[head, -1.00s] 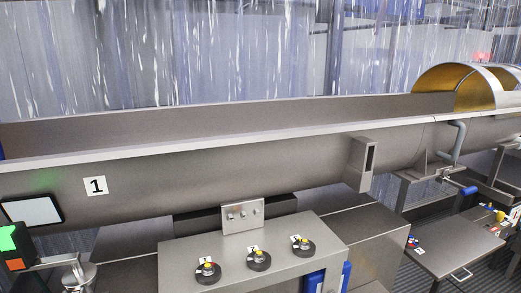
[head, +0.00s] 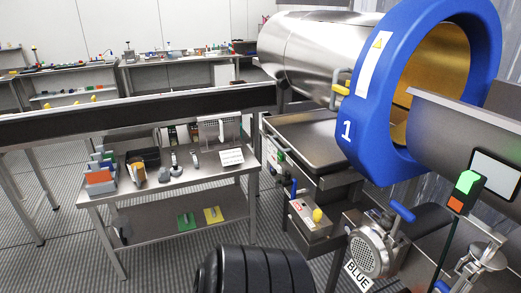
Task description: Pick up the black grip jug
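I cannot make out the black grip jug for certain in the head view. Several small metal and dark items stand on the steel workbench (head: 215,180) at centre left, among them a small metal item (head: 195,160) near its middle. They are too small to tell which, if any, is the jug. Neither of my grippers shows in the head view.
A large steel drum (head: 310,50) with a blue ring (head: 372,125) marked 1 stands at the right. A motor (head: 370,250) and a control box (head: 310,218) sit below it. Benches (head: 190,72) line the back wall. Grey floor (head: 60,215) is clear at the left.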

